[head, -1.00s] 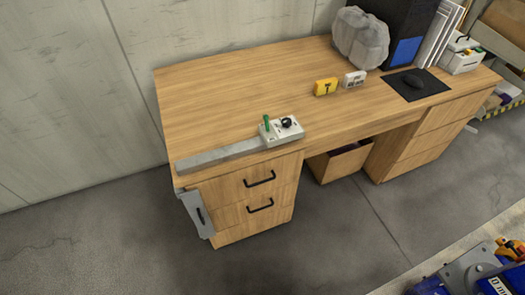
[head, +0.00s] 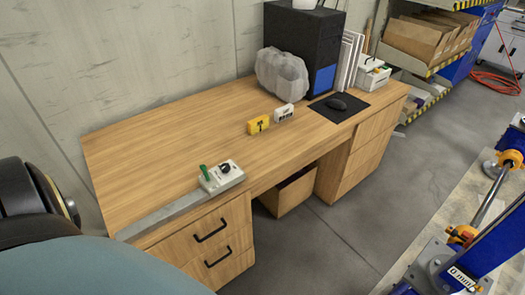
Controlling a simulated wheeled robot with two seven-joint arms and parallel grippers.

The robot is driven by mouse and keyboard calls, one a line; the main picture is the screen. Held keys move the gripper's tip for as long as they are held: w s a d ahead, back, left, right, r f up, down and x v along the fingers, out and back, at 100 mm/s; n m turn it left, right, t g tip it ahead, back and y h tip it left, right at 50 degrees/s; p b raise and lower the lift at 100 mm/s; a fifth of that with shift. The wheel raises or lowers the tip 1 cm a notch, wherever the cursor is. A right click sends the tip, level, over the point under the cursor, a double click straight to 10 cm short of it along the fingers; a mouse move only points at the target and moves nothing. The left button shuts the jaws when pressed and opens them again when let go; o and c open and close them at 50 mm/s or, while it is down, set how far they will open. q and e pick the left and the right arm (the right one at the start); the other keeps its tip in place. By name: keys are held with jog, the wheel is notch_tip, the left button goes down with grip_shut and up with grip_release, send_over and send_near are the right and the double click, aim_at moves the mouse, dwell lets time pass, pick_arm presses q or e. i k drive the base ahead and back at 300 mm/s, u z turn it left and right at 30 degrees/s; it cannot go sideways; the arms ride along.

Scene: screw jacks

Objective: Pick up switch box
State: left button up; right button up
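The switch box (head: 222,178) is a small pale box with a green lever and a black knob on top. It sits upright at the front left edge of the wooden desk (head: 150,145), at the end of a flat grey bar (head: 165,212). Neither gripper shows in the head view.
A yellow block (head: 258,125) and a white block (head: 284,113) stand mid-desk. Behind are a clear lumpy bag (head: 282,74), a black cabinet (head: 300,40) and a mouse (head: 337,104) on a dark mat. Blue machinery (head: 480,245) is at right. Floor before the desk is clear.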

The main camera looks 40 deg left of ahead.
aim_at(219, 182)
jog(key=z, duration=1.9)
jog(key=k, duration=2.65)
jog(key=u, duration=1.85)
jog(key=i, duration=0.95)
jog(key=z, duration=0.05)
